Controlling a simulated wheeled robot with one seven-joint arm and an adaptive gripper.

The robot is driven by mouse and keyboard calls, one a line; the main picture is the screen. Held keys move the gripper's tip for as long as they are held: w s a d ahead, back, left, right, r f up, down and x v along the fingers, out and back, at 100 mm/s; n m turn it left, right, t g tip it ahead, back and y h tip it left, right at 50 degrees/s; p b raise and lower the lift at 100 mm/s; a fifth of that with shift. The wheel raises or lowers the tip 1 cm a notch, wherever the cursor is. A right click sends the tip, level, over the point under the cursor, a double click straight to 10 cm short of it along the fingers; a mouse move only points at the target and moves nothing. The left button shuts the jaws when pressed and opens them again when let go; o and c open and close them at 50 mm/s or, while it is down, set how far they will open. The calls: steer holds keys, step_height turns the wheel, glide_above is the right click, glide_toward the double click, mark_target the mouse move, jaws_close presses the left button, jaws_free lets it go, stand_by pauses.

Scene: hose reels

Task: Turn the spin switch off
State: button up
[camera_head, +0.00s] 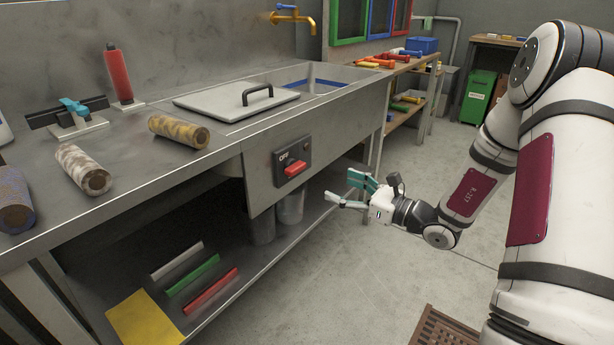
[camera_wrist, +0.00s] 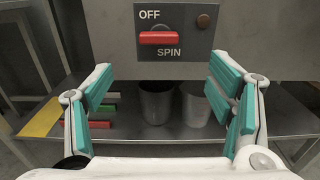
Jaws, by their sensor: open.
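The spin switch is a dark panel (camera_head: 280,165) on the front of the steel sink counter, with a red handle (camera_head: 295,168) sticking out. In the wrist view the red handle (camera_wrist: 160,38) lies level between the word OFF above and the word SPIN below. A small round brown button (camera_wrist: 203,20) sits at the panel's upper right. My gripper (camera_head: 342,187) is open and empty, in front of the panel and apart from it. In the wrist view its teal-padded fingers (camera_wrist: 160,82) stand wide apart, below the handle and to both sides of it.
Metal cylinders (camera_head: 291,207) and coloured bars (camera_head: 193,275) sit on the shelf under the counter (camera_head: 236,128).

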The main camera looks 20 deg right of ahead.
mark_target(300, 170)
steer(key=b+x, duration=0.3)
steer(key=x, duration=1)
steer(key=shift+w+a+r+b, duration=0.1)
steer(key=shift+a+b, duration=0.1)
steer(key=shift+b, duration=0.1)
steer(key=c, duration=1.2)
